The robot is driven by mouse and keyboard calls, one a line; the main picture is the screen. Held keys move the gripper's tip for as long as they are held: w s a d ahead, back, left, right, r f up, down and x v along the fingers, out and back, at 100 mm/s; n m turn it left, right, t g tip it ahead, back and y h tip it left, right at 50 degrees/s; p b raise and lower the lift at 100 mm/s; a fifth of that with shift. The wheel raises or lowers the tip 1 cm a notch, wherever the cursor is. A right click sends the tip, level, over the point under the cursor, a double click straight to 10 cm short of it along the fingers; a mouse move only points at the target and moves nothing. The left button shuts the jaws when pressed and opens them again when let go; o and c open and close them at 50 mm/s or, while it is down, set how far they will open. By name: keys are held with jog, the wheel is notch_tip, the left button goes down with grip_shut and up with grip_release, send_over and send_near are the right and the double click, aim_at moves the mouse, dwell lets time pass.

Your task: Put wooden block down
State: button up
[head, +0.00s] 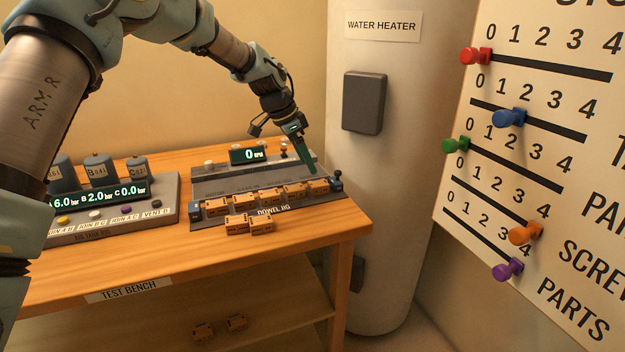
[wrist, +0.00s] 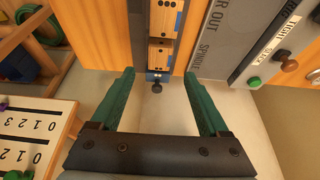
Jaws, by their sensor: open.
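Several wooden blocks (head: 270,196) stand in a row in the dowel jig (head: 325,208) on the test bench. Two more wooden blocks (head: 237,224) sit side by side at the jig's front edge. My gripper (head: 308,170) is above the right end of the jig, pointing down, near the last block of the row (head: 318,187). In the wrist view, my gripper (wrist: 159,75) is open with nothing between its green fingers. A wooden block (wrist: 160,54) at the end of the row lies just beyond the fingertips, next to the jig's end knob (wrist: 157,87).
A panel with gauges and buttons (head: 95,215) fills the left of the bench (head: 300,250). The water heater (head: 385,180) stands close on the right, with a slider board (head: 540,150) beyond.

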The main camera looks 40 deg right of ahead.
jog(key=shift+b+v, duration=0.35)
jog(key=shift+v, duration=1.85)
jog(key=w+a+f+n+t+y, duration=0.15)
jog(key=a+n, duration=0.25)
jog(key=a, duration=0.7)
jog(key=w+a+n, duration=0.3)
jog(key=a, duration=0.8)
jog(key=w+a+f+n+t+y, duration=0.1)
jog(key=w+a+n, duration=0.25)
jog(key=a, duration=0.75)
jog(key=s+a+f+n, duration=0.1)
jog(key=s+a+n, duration=0.4)
jog(key=a, duration=0.6)
jog(key=s+a+f+n+y, duration=0.1)
jog(key=s+a+n, duration=0.4)
jog(key=a, duration=0.5)
jog(key=shift+s+a+n+t, duration=0.35)
jog(key=shift+s+a, duration=0.05)
jog(key=shift+s, duration=0.7)
jog(key=shift+f+y, duration=0.15)
jog(key=shift+y, duration=0.1)
jog(key=shift+c, duration=0.2)
